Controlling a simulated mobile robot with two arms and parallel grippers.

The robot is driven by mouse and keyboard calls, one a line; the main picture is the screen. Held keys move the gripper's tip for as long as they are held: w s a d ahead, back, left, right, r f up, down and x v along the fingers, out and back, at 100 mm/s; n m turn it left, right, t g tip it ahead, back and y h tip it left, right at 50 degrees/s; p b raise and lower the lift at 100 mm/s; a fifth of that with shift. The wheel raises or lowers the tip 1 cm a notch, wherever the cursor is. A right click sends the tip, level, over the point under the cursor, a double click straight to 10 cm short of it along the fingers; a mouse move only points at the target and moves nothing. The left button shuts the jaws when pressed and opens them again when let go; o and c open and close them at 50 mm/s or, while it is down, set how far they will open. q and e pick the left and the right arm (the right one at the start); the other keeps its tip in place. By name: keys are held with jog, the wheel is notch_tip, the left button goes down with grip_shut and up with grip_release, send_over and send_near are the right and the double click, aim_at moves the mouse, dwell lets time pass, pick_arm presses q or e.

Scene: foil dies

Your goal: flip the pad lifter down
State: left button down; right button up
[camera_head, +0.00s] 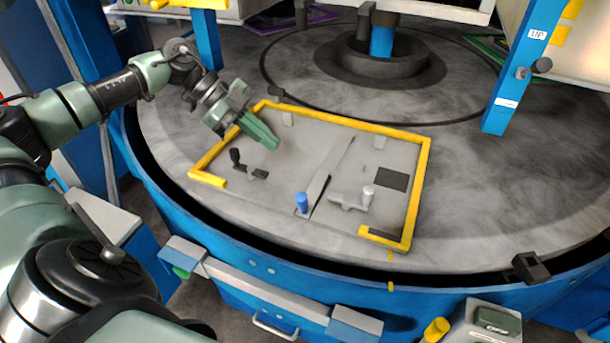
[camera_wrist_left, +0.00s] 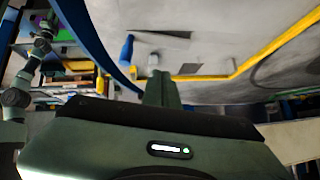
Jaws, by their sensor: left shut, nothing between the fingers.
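The grey plate (camera_head: 292,160) on the round table carries several small levers inside a yellow frame. A black-knobbed lever (camera_head: 236,157) stands at its left, a blue-knobbed lever (camera_head: 302,202) at the front middle, and a white-knobbed lever (camera_head: 368,194) at the right. I cannot tell which one is the pad lifter. My left gripper (camera_head: 267,137) is shut and empty over the back left of the plate, apart from these knobs. In the left wrist view its green fingers (camera_wrist_left: 161,88) are together, with the blue knob (camera_wrist_left: 127,50) beyond them.
The yellow frame (camera_head: 345,121) borders the plate, with a gap along the front. Blue posts (camera_head: 513,85) rise at the back and right. A round dark hub (camera_head: 381,60) stands behind.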

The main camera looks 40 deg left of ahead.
pick_arm(q)
jog(key=shift+d, duration=0.15)
jog(key=p, duration=0.4)
send_over(315, 188)
jog(key=s+a, duration=0.2)
notch_tip(315, 188, down, 7)
jog(key=shift+a+f, duration=0.1)
jog(key=shift+a, duration=0.05)
jog(key=shift+w+a+f, duration=0.1)
jog(key=shift+f, duration=0.5)
jog(key=shift+w+a+f, duration=0.1)
jog(key=shift+f, duration=0.5)
jog(key=shift+w+f, duration=0.1)
jog(key=shift+f, duration=0.55)
